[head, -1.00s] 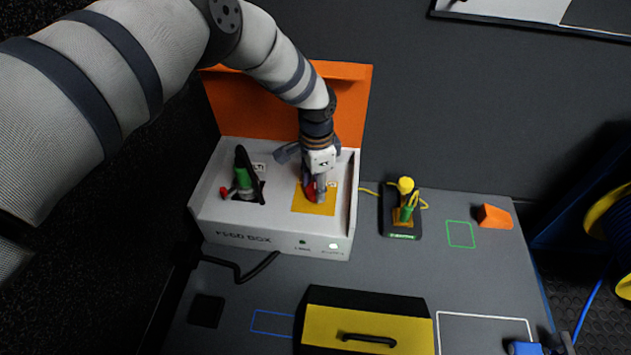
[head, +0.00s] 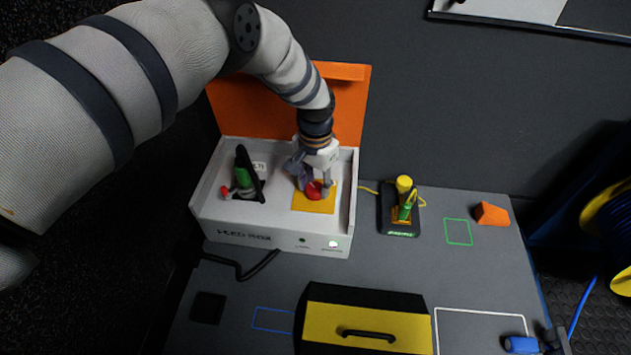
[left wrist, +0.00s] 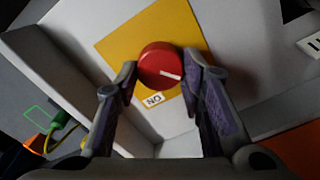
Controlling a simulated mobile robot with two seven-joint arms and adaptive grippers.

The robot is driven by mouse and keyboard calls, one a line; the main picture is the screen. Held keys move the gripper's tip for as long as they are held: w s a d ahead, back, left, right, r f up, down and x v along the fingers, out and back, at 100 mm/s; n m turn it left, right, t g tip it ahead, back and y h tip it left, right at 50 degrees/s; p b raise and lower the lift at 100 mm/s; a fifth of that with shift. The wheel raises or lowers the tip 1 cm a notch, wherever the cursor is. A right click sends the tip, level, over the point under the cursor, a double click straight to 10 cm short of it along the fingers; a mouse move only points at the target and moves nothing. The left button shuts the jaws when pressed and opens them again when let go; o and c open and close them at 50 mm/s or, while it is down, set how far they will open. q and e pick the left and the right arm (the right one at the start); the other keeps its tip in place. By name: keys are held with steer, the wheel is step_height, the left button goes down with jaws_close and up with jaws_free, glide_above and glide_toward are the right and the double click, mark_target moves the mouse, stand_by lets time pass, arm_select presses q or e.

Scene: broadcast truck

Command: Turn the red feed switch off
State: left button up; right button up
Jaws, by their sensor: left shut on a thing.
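The red feed switch (head: 314,191) is a round knob on a yellow plate (head: 300,205) inside the white feed box (head: 225,222). My left gripper (head: 316,186) reaches down onto it from above and behind. In the left wrist view the red knob (left wrist: 158,62) sits between the two fingertips, which are shut on its sides. Its white pointer line slants to the lower right in that view. A white ON label (left wrist: 154,99), upside down there, lies beside the knob, and the pointer is turned away from it. My right gripper is not in view.
A small stand with a yellow-topped device (head: 404,200), an orange block (head: 492,214) and a yellow-black case (head: 350,322) are on the table.

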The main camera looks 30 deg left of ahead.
mark_target(315, 188)
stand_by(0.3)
arm_select(q)
steer(key=o, duration=1.1)
steer(key=shift+o, duration=0.2)
step_height(315, 188, up, 12)
steer(key=shift+s+f, duration=0.1)
